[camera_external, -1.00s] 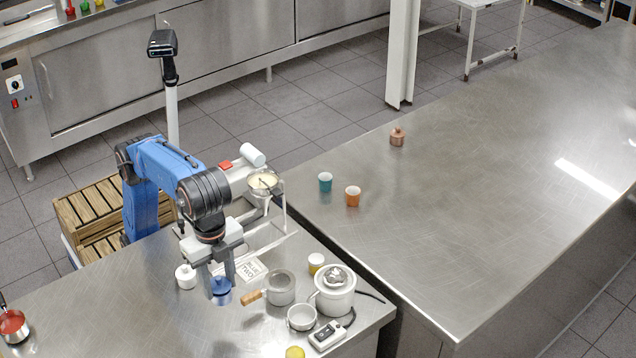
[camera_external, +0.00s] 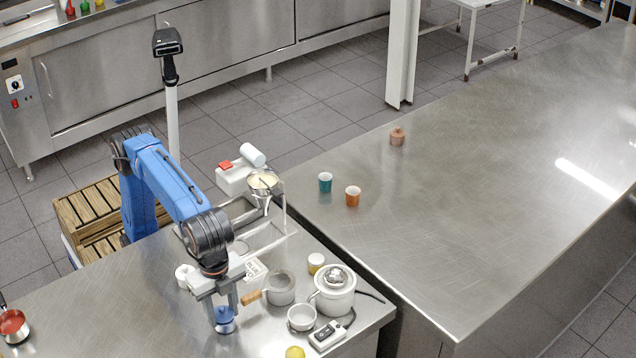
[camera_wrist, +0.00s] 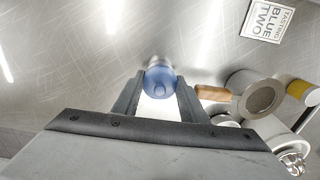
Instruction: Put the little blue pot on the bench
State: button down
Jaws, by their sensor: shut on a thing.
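My gripper (camera_external: 226,306) is shut on the little blue pot (camera_external: 225,321), over the near steel worktop. In the wrist view the blue pot (camera_wrist: 160,81) sits between the two fingertips (camera_wrist: 160,92). Its lower part is partly hidden in the external view, and I cannot tell how far it is above the worktop. A second, long steel bench (camera_external: 480,220) lies to the right, with a large bare surface.
A wooden-handled saucepan (camera_external: 281,288), a lidded white pot (camera_external: 334,290) and a small metal bowl (camera_external: 301,318) stand right of my gripper. A white pot (camera_external: 184,273) is behind left. Teal (camera_external: 325,182) and orange (camera_external: 352,196) cups and a copper pot (camera_external: 397,137) stand on the right bench.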

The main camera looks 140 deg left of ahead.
jog(key=shift+f, duration=0.1)
jog(key=c, duration=1.1)
grip_release()
notch_tip(320, 180, up, 11)
jog(key=shift+f, duration=0.2)
jog(key=shift+r, duration=0.8)
